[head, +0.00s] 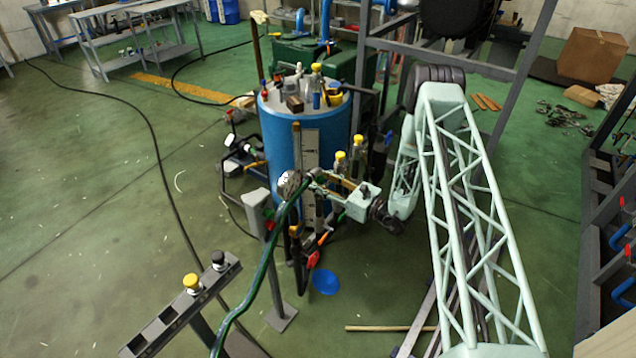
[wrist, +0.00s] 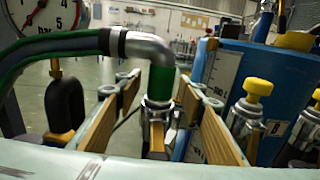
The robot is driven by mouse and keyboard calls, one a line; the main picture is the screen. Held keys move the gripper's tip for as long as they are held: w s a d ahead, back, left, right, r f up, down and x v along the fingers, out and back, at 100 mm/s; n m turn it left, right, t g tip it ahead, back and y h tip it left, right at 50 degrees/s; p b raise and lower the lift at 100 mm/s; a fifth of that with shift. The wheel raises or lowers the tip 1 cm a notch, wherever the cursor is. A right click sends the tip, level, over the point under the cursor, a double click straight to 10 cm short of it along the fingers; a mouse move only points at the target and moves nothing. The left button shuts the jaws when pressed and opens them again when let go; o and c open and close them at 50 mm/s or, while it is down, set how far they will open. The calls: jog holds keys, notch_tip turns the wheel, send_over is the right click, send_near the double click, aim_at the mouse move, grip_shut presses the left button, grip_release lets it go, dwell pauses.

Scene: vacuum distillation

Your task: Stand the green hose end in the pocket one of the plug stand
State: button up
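The green hose (head: 262,262) runs from the lower edge of the head view up to the blue tank's front. Its end, a silver elbow (wrist: 150,48) with a green band below, shows in the wrist view and points down onto a metal fitting (wrist: 157,112). My gripper (head: 322,182) is at this hose end. In the wrist view its tan-padded fingers (wrist: 160,118) stand on both sides of it, with gaps visible. The plug stand (head: 160,338) is at the lower left of the head view, holding a yellow plug (head: 192,284) and a black plug (head: 218,260); other pockets look empty.
The blue tank (head: 285,140) has bottles and tools on top. Yellow-capped valves (wrist: 252,102) stand right of my fingers. A grey post (head: 262,225) stands between tank and stand.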

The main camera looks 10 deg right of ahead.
aim_at(319, 172)
jog(key=shift+c, duration=0.8)
jog(key=c, duration=1)
jog(key=shift+r, duration=0.15)
jog(key=shift+r+p, duration=0.4)
jog(key=shift+r, duration=1.3)
jog(key=s+r+p, duration=0.1)
jog(key=s+p, duration=0.1)
jog(key=s, duration=1.4)
jog(key=shift+r, duration=0.15)
jog(key=shift+a+r, duration=0.1)
jog(key=shift+a, duration=0.1)
